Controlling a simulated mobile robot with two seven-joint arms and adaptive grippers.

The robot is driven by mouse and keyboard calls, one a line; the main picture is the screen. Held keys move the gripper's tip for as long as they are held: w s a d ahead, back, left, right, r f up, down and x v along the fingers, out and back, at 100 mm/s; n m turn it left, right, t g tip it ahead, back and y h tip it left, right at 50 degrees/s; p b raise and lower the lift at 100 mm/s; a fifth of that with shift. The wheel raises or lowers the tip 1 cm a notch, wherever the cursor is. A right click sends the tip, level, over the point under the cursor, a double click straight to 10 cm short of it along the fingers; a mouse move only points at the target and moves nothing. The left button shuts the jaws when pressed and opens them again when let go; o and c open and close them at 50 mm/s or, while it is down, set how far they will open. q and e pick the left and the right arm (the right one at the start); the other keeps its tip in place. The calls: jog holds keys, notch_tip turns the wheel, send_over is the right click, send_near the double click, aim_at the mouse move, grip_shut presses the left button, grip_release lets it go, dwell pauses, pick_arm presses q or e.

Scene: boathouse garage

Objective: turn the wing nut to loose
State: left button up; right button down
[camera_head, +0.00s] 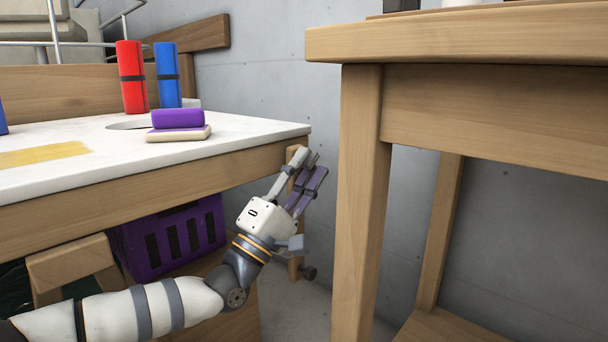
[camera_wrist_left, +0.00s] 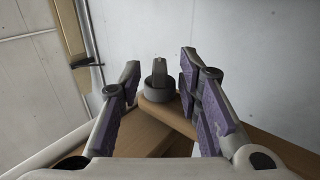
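The wing nut (camera_wrist_left: 160,72) is a dark grey piece with an upright flat wing on a round base. In the left wrist view it sits at the rounded end of a wooden piece (camera_wrist_left: 166,113). My left gripper (camera_wrist_left: 163,68) is open, with its two purple-padded fingers on either side of the wing nut; I see gaps and cannot make out contact. In the head view my left gripper (camera_head: 311,166) is beside the right end of the white-topped table (camera_head: 230,137), and I cannot make out the wing nut there. My right gripper is not in view.
A wooden table (camera_head: 362,190) stands close on the right. A purple crate (camera_head: 172,240) is under the white-topped table. Red (camera_head: 132,80) and blue (camera_head: 168,77) rolls stand on top.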

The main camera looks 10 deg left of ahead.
pick_arm(q)
jog(key=shift+c, duration=0.3)
grip_shut()
jog(key=shift+a+r, duration=0.1)
jog(key=shift+r, duration=0.1)
